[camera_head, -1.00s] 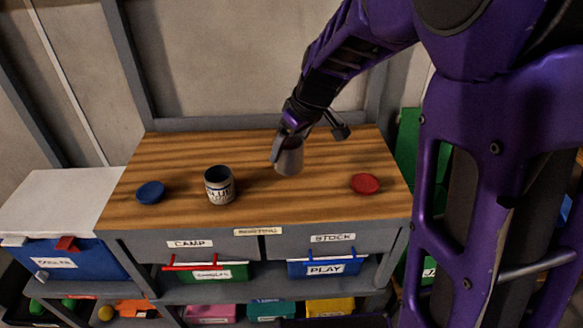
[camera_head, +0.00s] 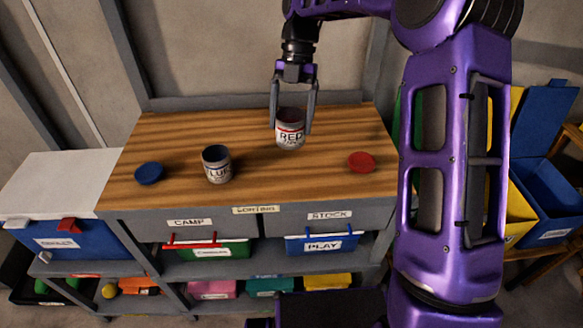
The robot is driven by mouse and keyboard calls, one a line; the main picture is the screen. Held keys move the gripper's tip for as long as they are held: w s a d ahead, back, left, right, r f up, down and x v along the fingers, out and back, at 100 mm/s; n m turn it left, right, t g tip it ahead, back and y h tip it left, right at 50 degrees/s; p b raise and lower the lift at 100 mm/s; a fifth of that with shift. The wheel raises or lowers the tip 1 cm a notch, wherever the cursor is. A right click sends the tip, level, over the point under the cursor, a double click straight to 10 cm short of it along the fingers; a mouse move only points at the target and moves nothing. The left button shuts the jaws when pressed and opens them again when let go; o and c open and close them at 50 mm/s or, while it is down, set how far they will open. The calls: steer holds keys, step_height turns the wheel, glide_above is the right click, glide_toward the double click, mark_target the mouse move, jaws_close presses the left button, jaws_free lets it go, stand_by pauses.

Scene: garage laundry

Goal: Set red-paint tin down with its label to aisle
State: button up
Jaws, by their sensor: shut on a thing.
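The red-paint tin (camera_head: 290,137) is a grey tin with a pale label reading "RED" and a red band near its top. It is upright at the middle right of the wooden bench top (camera_head: 250,188), its label facing the front of the bench. My gripper (camera_head: 291,124) comes down from above and is shut on the tin, one finger on each side. I cannot tell whether the tin's base touches the wood. The tin's top is partly hidden by the gripper.
A tin labelled "BLUE" (camera_head: 216,165) stands left of the red tin. A blue lid (camera_head: 149,173) lies at far left and a red lid (camera_head: 361,162) at right. Drawers marked CAMP (camera_head: 190,223) and STOCK (camera_head: 328,216) are below.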

mark_target(295, 116)
step_height(295, 116, down, 10)
steer(key=shift+r+b, duration=0.1)
steer(key=shift+b, duration=0.45)
steer(key=o, duration=1.5)
steer(key=shift+c, duration=0.2)
steer(key=p+v, duration=0.1)
steer(key=v, duration=1.1)
steer(key=shift+p, duration=0.4)
